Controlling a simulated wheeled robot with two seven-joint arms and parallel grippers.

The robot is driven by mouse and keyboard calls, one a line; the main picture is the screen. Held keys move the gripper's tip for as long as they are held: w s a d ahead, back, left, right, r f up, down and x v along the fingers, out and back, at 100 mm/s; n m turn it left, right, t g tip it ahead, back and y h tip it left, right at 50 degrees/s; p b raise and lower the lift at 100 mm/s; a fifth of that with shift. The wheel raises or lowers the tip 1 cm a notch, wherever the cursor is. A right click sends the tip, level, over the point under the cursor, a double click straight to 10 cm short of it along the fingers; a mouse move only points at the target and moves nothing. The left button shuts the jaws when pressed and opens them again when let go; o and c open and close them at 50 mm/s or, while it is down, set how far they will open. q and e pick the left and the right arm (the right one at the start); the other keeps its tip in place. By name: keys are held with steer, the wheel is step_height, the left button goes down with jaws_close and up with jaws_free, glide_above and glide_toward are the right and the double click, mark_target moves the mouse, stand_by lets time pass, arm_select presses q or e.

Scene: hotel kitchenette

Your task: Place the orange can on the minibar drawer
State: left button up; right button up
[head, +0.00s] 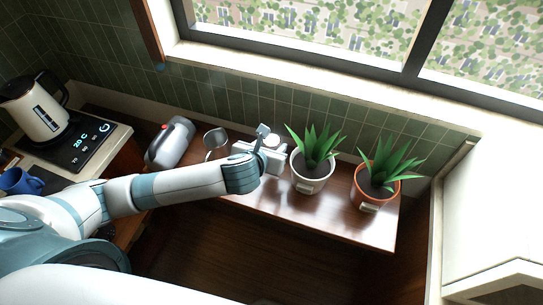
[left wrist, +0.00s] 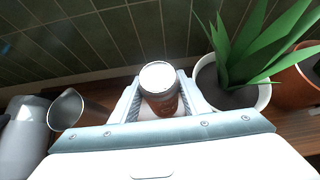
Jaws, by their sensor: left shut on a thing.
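My left gripper (head: 262,156) is over the back of the wooden counter, between a metal cup and the white-potted plant. In the left wrist view it is shut on the orange can (left wrist: 163,104). The can has a pale round top (left wrist: 159,77) and an orange-brown side, and stands between the two fingers. In the head view the arm and gripper mostly hide the can. I cannot tell whether the can touches the counter. No open drawer is clearly seen. My right gripper is not in view.
A plant in a white pot (head: 311,182) stands just right of the gripper; a plant in an orange pot (head: 371,195) is further right. The counter's right front (head: 345,226) is clear.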

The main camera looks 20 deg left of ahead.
mark_target(272, 138)
arm_select(q)
steer(key=shift+r+b, duration=0.3)
steer(key=shift+r, duration=1.6)
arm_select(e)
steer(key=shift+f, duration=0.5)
arm_select(q)
steer(key=shift+f, duration=0.1)
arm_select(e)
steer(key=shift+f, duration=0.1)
